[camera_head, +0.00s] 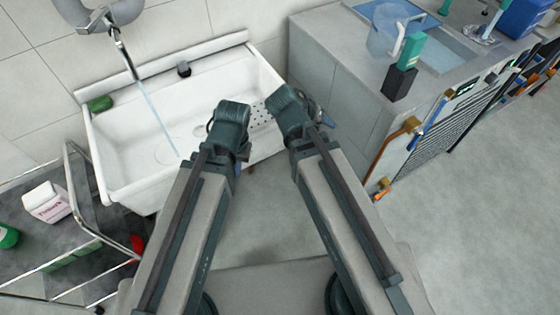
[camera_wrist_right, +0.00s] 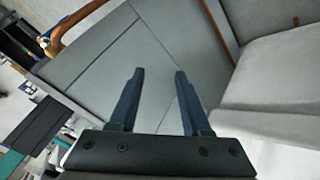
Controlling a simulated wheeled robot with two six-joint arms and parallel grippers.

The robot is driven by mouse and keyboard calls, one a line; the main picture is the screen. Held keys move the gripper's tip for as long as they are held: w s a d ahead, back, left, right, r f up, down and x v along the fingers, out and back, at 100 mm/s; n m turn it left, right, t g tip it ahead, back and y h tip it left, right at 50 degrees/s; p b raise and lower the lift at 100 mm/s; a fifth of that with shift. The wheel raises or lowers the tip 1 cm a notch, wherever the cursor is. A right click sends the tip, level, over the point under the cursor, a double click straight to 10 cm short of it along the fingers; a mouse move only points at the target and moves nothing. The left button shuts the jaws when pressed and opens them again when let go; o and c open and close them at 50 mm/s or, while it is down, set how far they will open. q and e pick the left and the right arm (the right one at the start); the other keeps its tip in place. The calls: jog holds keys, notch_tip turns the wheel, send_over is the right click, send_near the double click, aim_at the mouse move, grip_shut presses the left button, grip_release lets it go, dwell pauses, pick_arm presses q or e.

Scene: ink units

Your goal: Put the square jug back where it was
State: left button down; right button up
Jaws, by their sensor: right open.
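A translucent pale-blue jug (camera_head: 384,38) with a white handle stands on the counter at the top right of the head view. I cannot tell whether its body is square. My left gripper (camera_head: 230,125) is in front of the sink, and its fingers are mostly hidden by its own wrist. My right gripper (camera_head: 320,112) is at the sink's right end, near the counter's side, well apart from the jug. In the right wrist view, the right gripper (camera_wrist_right: 159,73) is open, with nothing between its fingers.
A white sink (camera_head: 130,165) has water running from its tap (camera_head: 122,48). The grey counter (camera_head: 330,42) carries a green-and-black bottle (camera_head: 405,60) near its front edge and a blue tray (camera_head: 432,45). A dark cart at left holds a white carton (camera_head: 46,203). The floor at right is clear.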

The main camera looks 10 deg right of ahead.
jog(key=s+a+f+n+g+y, duration=0.2)
jog(key=s+a+n+y, duration=0.1)
jog(key=a, duration=0.4)
jog(key=s+a+f+n+g+y, duration=0.1)
jog(key=s+a+f+n+y, duration=0.1)
jog(key=s+a+n, duration=0.2)
jog(key=s+a, duration=0.2)
jog(key=a, duration=0.1)
jog(key=shift+f+n+g+y, duration=0.4)
jog(key=shift+s, duration=0.1)
notch_tip(320, 180, up, 15)
jog(key=p, duration=1.5)
jog(key=shift+r, duration=0.2)
